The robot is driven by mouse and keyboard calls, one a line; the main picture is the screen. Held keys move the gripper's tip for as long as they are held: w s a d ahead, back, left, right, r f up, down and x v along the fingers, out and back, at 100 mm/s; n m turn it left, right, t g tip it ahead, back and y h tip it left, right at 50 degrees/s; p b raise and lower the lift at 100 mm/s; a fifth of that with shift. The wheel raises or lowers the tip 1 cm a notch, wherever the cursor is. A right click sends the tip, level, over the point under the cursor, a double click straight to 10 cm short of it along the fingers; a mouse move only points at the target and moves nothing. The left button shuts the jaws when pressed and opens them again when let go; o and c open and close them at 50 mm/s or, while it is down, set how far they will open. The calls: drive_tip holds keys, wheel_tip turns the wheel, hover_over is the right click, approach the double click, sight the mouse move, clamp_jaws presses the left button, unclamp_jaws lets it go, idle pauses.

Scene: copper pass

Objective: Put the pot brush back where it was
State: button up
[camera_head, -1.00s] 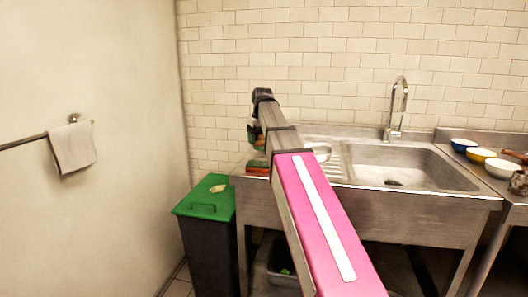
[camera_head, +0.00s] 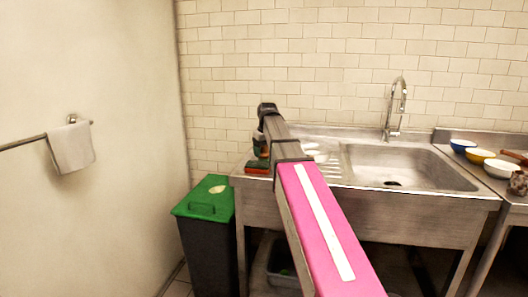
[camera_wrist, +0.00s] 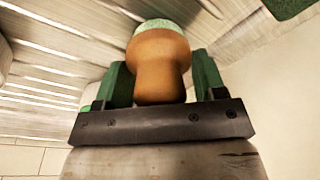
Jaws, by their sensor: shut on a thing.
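The pot brush (camera_wrist: 160,50) has a rounded brown wooden body and a pale green end. In the wrist view it sits between the two green fingers of my gripper (camera_wrist: 160,84), which are shut on it. In the head view my gripper (camera_head: 261,147) is over the left end of the sink unit's ridged drainboard (camera_head: 327,169), largely hidden by my arm. The brush cannot be made out clearly there. Whether it touches the board cannot be told.
An orange-red and green block (camera_head: 257,168) lies at the drainboard's front left edge, close to my gripper. The sink basin (camera_head: 410,164) and tap (camera_head: 396,105) are to the right. A green-lidded bin (camera_head: 204,197) stands left. Several bowls, including a yellow one (camera_head: 480,155), stand far right.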

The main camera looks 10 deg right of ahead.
sight(266, 146)
drive_tip(key=o, duration=0.9)
drive_tip(key=shift+f, duration=0.1)
drive_tip(key=r, duration=0.4)
drive_tip(key=s+r, duration=0.1)
drive_tip(key=r, duration=0.7)
drive_tip(key=shift+s+d+r, duration=0.1)
drive_tip(key=shift+s+d, duration=0.25)
